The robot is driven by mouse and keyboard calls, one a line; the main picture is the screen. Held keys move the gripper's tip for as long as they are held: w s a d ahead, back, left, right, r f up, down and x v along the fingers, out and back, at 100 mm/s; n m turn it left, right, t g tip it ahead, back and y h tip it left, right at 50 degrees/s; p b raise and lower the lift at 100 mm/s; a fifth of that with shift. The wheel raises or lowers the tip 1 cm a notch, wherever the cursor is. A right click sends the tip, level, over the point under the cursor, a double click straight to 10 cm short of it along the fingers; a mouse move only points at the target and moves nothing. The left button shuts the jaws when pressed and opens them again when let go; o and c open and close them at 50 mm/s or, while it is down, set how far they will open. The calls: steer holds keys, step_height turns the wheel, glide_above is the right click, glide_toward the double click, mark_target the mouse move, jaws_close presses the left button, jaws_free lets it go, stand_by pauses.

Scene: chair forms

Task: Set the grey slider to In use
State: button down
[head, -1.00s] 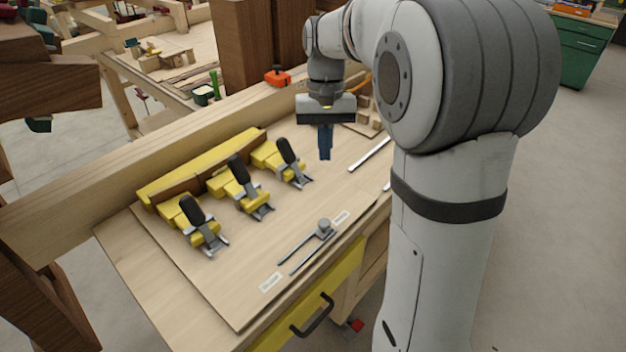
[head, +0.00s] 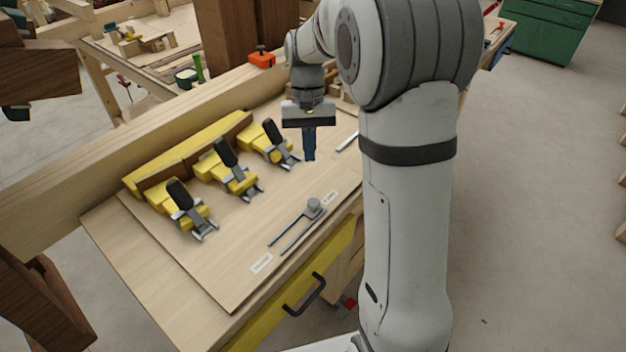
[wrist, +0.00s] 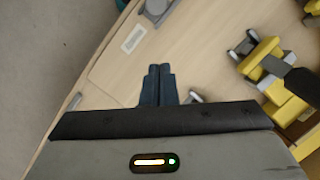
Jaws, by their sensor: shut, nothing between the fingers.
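The grey slider (head: 314,206) is a round knob at the far right end of two parallel dark rails (head: 290,232) on the wooden board (head: 225,262). A white label (head: 330,197) lies beside that end and another label (head: 262,263) lies by the near left end; I cannot read either. My gripper (head: 309,158) is shut and empty, pointing down above the board, beyond the slider and apart from it. In the wrist view, its closed blue fingers (wrist: 160,70) show below the label (wrist: 133,39), with the slider (wrist: 155,8) partly cut off at the top edge.
Several yellow toggle clamps with black handles (head: 225,152) stand left of my gripper. A pale metal strip (head: 347,141) lies to its right. A yellow drawer with a dark handle (head: 305,296) is under the bench front. An orange clamp (head: 262,58) sits on the back beam.

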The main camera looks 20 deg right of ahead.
mark_target(313, 207)
steer(key=x, duration=0.4)
steer(key=s, duration=0.1)
steer(key=s+f+p, duration=0.1)
steer(key=s, duration=0.1)
steer(key=shift+s+a, duration=0.1)
steer(key=shift+a, duration=0.15)
steer(key=shift+s+f, duration=0.1)
steer(key=shift+s, duration=0.3)
steer(key=shift+s, duration=0.1)
